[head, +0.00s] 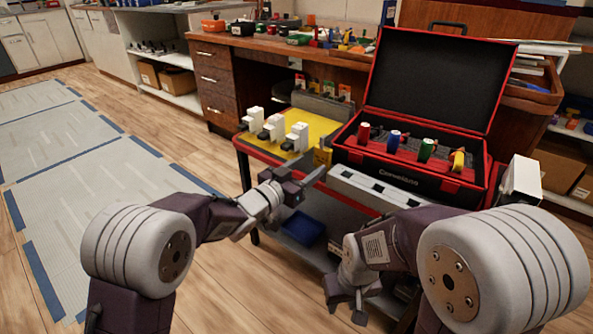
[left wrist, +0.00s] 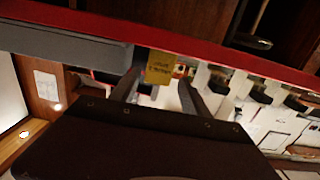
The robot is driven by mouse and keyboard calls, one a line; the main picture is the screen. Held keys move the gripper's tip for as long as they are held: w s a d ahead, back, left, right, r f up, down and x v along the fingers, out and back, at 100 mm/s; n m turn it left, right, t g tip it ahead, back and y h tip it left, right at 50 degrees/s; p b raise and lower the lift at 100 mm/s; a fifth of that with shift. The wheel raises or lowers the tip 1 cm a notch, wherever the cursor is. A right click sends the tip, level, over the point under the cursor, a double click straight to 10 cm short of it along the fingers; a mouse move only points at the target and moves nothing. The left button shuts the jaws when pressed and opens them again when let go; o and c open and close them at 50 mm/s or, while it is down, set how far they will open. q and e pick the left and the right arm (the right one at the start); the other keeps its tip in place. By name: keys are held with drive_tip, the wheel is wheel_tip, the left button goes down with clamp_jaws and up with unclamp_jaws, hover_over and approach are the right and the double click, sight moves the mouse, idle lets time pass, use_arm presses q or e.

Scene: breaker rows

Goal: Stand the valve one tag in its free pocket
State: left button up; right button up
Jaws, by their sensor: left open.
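A small yellow tag (head: 323,157) with dark lettering is at the front edge of the red-rimmed cart, right of the yellow board. It also shows in the left wrist view (left wrist: 160,68), between my finger ends; its lettering is too small to read surely. My left gripper (head: 312,174) is open just in front of the tag, its fingers on either side. I cannot tell whether they touch it. A grey rack (head: 322,105) behind the yellow board holds several upright coloured tags; its free pocket is not clear. My right gripper (head: 350,298) hangs low at the cart's front, its jaws unclear.
Three white breakers (head: 297,137) stand on the yellow board (head: 318,124). An open black and red case (head: 415,172) holds several coloured items. A white strip with dark slots (head: 388,192) lies before it. A blue bin (head: 303,228) is on the lower shelf.

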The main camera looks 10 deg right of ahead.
use_arm(q)
drive_tip(key=b+v, duration=0.1)
drive_tip(key=v, duration=0.4)
use_arm(e)
drive_tip(key=shift+f, duration=0.45)
use_arm(q)
drive_tip(key=s+a+f+n+g+y, duration=0.1)
drive_tip(key=a+f+n+y, duration=0.2)
drive_tip(key=a+f+y, duration=0.45)
drive_tip(key=s+a+f+n+y, duration=0.1)
drive_tip(key=a+f+n+y, duration=0.3)
drive_tip(key=a, duration=0.7)
drive_tip(key=s+a+f+n+g+y, duration=0.1)
drive_tip(key=s+a+f+g, duration=0.3)
drive_tip(key=s, duration=0.6)
drive_tip(key=s+a+f+n+g, duration=0.2)
drive_tip(key=s+a+f+g, duration=0.3)
drive_tip(key=s, duration=0.6)
drive_tip(key=shift+s+a+f+y, duration=0.35)
drive_tip(key=shift+a+f, duration=0.15)
drive_tip(key=shift+a, duration=0.2)
use_arm(e)
drive_tip(key=o, duration=0.8)
drive_tip(key=shift+c, duration=0.2)
